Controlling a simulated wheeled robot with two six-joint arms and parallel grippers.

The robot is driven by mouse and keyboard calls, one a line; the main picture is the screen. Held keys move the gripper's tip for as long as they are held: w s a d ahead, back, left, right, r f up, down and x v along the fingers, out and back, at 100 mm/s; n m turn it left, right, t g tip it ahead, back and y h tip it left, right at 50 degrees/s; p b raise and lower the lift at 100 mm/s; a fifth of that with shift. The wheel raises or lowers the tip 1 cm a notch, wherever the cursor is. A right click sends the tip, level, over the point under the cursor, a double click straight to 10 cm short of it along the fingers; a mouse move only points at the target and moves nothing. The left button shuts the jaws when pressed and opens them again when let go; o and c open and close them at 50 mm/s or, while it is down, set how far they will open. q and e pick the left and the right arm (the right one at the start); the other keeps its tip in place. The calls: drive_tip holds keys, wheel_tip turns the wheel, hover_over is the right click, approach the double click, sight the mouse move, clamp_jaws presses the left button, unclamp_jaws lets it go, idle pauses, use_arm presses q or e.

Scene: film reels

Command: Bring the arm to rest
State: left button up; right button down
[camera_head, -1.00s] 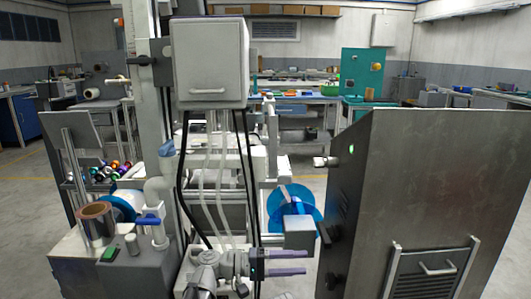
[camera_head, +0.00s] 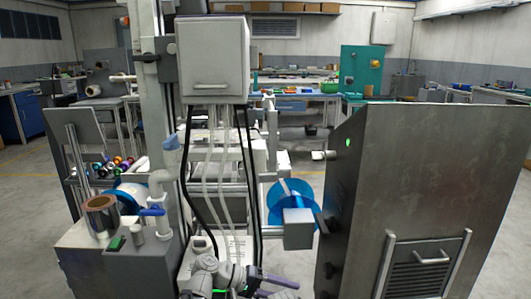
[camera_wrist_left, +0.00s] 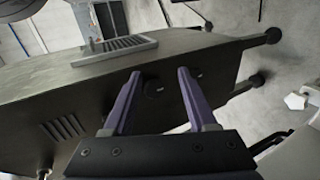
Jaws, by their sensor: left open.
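My left gripper (camera_head: 288,288) is low at the bottom edge of the head view, with its purple fingers pointing right. In the left wrist view my left gripper (camera_wrist_left: 160,74) shows its two purple fingers apart, with nothing between them. The fingers point towards the side of a dark metal cabinet (camera_wrist_left: 90,80), but I cannot tell how far off it is. My right gripper is in neither view.
A large metal cabinet (camera_head: 415,190) stands at the right. A machine with a white box (camera_head: 212,58), tubes and a blue reel (camera_head: 290,203) fills the middle. A foil roll (camera_head: 102,215) stands at left. Grey floor shows between machine and cabinet.

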use_arm(q)
drive_tip(key=s+a+f+y, duration=0.3)
drive_tip(key=a+f+y, duration=0.4)
drive_tip(key=a, duration=0.4)
drive_tip(key=s+a+f+y, duration=0.3)
drive_tip(key=a+f+y, duration=0.3)
drive_tip(key=a, duration=0.5)
drive_tip(key=s+d+r+m+y+p, duration=0.15)
drive_tip(key=s+d+m, duration=0.35)
drive_tip(key=d, duration=0.6)
wheel_tip(320, 180, up, 38)
drive_tip(key=s+p, duration=0.1)
drive_tip(key=p, duration=3.7)
drive_tip(key=shift+r+n+g, duration=0.25)
drive_tip(key=shift+n+g, duration=0.15)
drive_tip(key=shift+s, duration=0.1)
drive_tip(key=shift+c, duration=0.6)
drive_tip(key=shift+a, duration=0.15)
